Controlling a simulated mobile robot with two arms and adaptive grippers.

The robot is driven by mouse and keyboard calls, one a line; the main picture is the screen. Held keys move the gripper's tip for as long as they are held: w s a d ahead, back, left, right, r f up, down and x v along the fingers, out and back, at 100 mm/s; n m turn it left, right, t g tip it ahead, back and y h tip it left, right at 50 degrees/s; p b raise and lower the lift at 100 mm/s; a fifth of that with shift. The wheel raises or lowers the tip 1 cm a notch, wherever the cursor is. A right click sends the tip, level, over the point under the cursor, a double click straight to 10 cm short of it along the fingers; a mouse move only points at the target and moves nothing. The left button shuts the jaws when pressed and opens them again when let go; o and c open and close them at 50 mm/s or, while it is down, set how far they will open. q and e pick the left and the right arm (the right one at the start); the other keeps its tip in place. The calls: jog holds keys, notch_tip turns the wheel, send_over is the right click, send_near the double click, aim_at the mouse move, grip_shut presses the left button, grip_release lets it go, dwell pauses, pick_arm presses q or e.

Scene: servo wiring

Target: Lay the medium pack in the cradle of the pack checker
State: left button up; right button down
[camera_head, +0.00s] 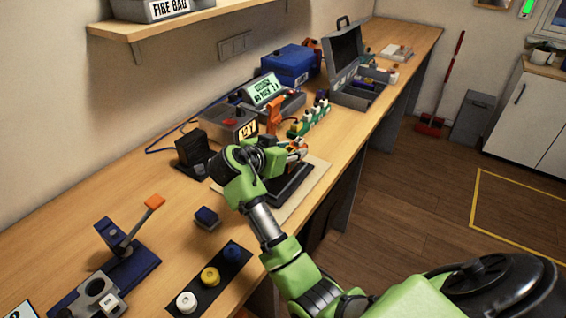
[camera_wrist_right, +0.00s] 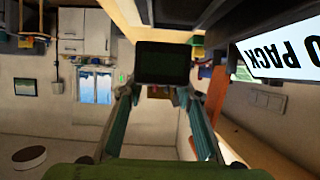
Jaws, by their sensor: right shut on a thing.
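The pack checker (camera_head: 284,103) is a grey unit at the back of the bench, with a tilted green-lit screen (camera_head: 265,89) that appears to read NO PACK. The screen also shows upside down at the upper right of the right wrist view (camera_wrist_right: 285,50). My right gripper (camera_wrist_right: 162,93) is shut on a dark block, likely the medium pack (camera_wrist_right: 163,62), held at its fingertips. In the head view my right wrist hides most of the gripper and the block. I cannot make out the cradle. My left gripper is out of view.
A row of coloured blocks (camera_head: 308,119) stands just beyond my right gripper. An open grey case (camera_head: 357,92) and a blue box (camera_head: 291,64) stand farther back.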

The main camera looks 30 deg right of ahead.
jog(key=shift+w+a+f, duration=0.3)
jog(key=shift+a+f, duration=0.05)
jog(key=shift+f, duration=0.15)
jog(key=shift+w+a+f, duration=0.25)
jog(key=shift+a+f, duration=0.05)
jog(key=shift+f, duration=0.15)
jog(key=f, duration=0.1)
jog(key=f+p, duration=0.1)
jog(key=f, duration=0.1)
jog(key=shift+w+a, duration=0.1)
jog(key=shift+a, duration=0.1)
jog(key=shift+d+f, duration=0.1)
jog(key=shift+f, duration=0.15)
jog(key=c, duration=1.5)
grip_release()
jog(key=shift+f, duration=0.1)
